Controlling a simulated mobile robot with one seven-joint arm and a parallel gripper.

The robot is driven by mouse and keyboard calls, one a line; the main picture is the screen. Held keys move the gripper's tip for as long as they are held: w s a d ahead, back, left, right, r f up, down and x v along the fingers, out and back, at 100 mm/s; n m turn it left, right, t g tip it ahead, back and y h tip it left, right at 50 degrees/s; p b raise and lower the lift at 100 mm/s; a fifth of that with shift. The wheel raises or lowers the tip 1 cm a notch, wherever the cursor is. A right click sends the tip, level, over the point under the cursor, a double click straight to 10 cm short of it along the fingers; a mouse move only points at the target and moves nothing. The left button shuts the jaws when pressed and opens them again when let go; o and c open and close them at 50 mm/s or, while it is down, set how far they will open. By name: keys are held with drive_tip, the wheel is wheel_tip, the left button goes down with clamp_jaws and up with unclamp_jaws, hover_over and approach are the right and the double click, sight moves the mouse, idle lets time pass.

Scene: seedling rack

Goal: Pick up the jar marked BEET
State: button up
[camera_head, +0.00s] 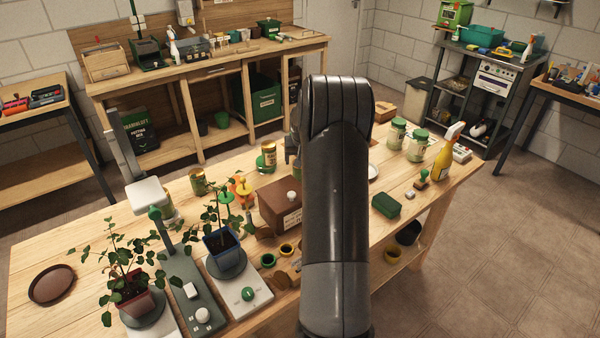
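Two clear jars with green lids stand side by side at the right part of the wooden table: one jar (396,134) slightly behind and left, the other jar (418,149) nearer. Both have pale labels, too small to read, so I cannot tell which is marked BEET. A tin or jar with a yellowish label and green (267,160) stands left of my arm, and another labelled tin (198,183) stands farther left. My gripper (292,150) is mostly hidden behind my dark arm. Only a grey part shows beside the green-marked tin, and its fingers cannot be made out.
A yellow spray bottle (442,158) stands right of the jars. A green box (386,205), a brown box (280,208) and two potted plants, one in a blue pot (221,245) and one in a red pot (136,303), are on the table. The table's front right is fairly clear.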

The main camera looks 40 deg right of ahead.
drive_tip(key=x, duration=0.8)
drive_tip(key=shift+w, duration=0.25)
drive_tip(key=shift+r, duration=0.1)
drive_tip(key=c, duration=1.1)
drive_tip(key=shift+r, duration=0.1)
